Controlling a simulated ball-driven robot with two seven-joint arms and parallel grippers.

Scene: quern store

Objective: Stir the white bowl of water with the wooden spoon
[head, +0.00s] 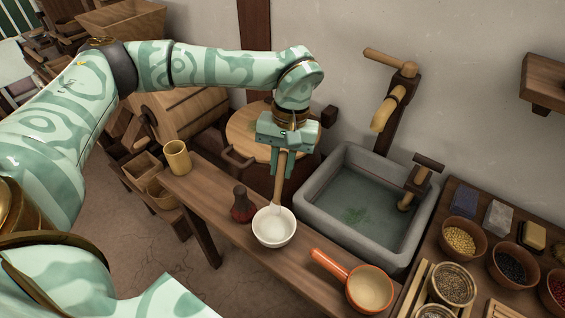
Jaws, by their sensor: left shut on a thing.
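The white bowl (274,241) stands on the narrow wooden bench, its inside pale. My left gripper (282,172) is above the bowl, pointing down, shut on the wooden spoon (279,185). The spoon hangs nearly upright, and its lower end reaches down into the bowl. The spoon's tip is hard to make out against the pale inside, so I cannot tell whether it touches the bottom. My right gripper is not in view.
A dark red bottle (242,206) stands close to the bowl's left. An orange-handled pan (368,287) is at the right, a tan cup (177,157) at the bench's left end. A grey stone sink (318,192) lies behind. Bowls of grains (462,239) stand far right.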

